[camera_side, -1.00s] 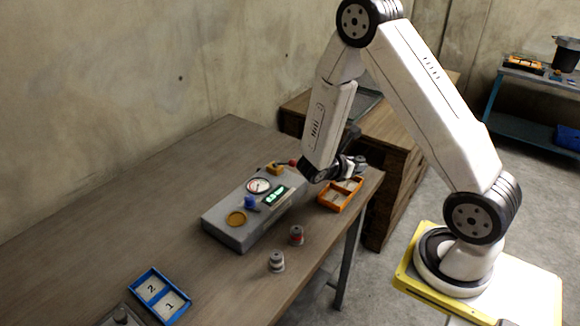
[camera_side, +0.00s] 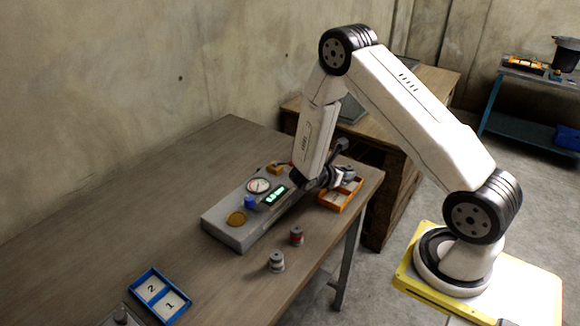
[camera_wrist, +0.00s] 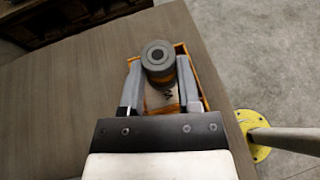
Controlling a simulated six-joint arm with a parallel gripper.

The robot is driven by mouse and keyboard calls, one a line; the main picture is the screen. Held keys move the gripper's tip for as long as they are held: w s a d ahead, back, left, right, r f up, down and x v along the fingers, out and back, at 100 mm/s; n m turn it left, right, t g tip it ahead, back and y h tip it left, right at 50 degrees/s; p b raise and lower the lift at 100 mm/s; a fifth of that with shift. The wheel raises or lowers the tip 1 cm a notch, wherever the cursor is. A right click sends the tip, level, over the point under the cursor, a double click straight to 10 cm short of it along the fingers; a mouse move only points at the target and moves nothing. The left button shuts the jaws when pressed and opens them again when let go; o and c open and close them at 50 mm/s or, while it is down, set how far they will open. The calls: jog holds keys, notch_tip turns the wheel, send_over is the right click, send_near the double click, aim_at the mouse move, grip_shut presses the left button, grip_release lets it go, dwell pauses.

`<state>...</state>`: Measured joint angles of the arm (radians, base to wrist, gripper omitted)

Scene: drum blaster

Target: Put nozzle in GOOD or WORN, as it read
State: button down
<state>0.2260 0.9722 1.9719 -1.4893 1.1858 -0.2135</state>
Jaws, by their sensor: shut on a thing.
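A dark grey, round nozzle (camera_wrist: 158,56) with a hole in its top is between the fingers of my gripper (camera_wrist: 159,66) in the wrist view. My gripper is shut on it, above the orange two-compartment tray (camera_wrist: 203,92). Dark lettering shows on the tray floor below the nozzle, too partly hidden to read surely. In the side view my gripper (camera_side: 343,179) is over the back of the orange tray (camera_side: 324,207), and the held nozzle is hard to make out. The grey gauge box (camera_side: 222,232) stands left of the tray with a lit green display (camera_side: 275,197), too small to read surely.
Two nozzles stand on the table in front of the gauge box: one with a light band (camera_side: 276,262) and one with a red band (camera_side: 297,236). A blue tray (camera_side: 147,275) marked 1 and 2 lies at front left. The orange tray is near the table's right edge.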

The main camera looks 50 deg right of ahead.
jog(key=shift+f, duration=1.1)
jog(key=shift+f, duration=0.1)
jog(key=shift+c, duration=1.6)
grip_release()
jog(key=v, duration=1.2)
jog(key=shift+a, duration=0.1)
